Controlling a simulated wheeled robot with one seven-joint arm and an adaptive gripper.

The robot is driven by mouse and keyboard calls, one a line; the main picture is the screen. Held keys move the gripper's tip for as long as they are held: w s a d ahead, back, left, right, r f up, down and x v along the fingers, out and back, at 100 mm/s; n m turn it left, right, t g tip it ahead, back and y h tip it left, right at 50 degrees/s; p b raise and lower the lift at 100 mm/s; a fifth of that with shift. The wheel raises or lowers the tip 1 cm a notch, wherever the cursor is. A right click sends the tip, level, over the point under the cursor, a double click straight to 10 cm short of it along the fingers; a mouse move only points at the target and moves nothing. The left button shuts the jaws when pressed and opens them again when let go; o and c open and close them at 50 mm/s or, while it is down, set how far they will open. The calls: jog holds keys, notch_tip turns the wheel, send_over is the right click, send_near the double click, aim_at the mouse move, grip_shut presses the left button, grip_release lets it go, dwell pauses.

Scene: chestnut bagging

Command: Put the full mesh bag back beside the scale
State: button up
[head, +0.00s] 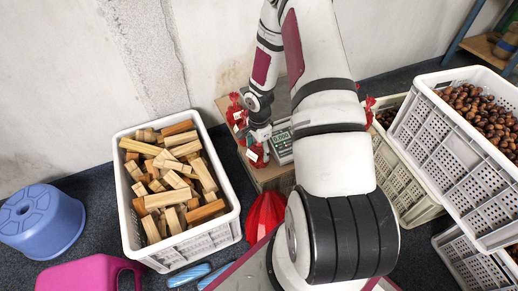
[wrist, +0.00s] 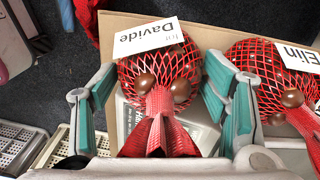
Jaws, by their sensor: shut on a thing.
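A full red mesh bag of chestnuts with a white label reading "Davide" (wrist: 150,75) is between the fingers of my gripper (wrist: 161,90) in the wrist view. Its gathered red neck points toward the wrist. The jaws are shut on this bag. In the head view my gripper (head: 260,132) is low beside the scale (head: 282,143), with a red bag (head: 257,157) just under it. In the wrist view, part of the grey scale (wrist: 203,133) shows below the held bag. Whether the bag touches a surface is unclear.
A second mesh bag labelled "Elin" (wrist: 258,72) stands close on the right in the wrist view. Another red bag (head: 236,112) is behind my gripper in the head view. A crate of wood blocks (head: 130,225) stands left; crates of chestnuts (head: 450,135) stand right.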

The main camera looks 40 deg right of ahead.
jog(key=o, duration=1.4)
jog(key=shift+c, duration=0.2)
notch_tip(320, 180, up, 12)
jog(key=p, duration=0.5)
jog(key=s+a+r+n+h, duration=0.1)
jog(key=s+a+r+n, duration=0.25)
jog(key=r, duration=0.55)
jog(key=s+a+r+n, duration=0.2)
jog(key=a+r+n, duration=0.15)
jog(key=r, duration=0.55)
jog(key=s+a+r+n+h, duration=0.1)
jog(key=s+a+r+n, duration=0.2)
jog(key=r, duration=0.6)
jog(key=s+a+r+n+y, duration=0.1)
jog(key=s+a+r+n, duration=0.3)
jog(key=s, duration=0.6)
jog(key=s+a+r+n+y, duration=0.1)
jog(key=s+a+r+n, duration=0.3)
jog(key=s+a, duration=0.4)
jog(key=s+n, duration=0.1)
jog(key=s, duration=0.1)
jog(key=shift+s+n, duration=0.4)
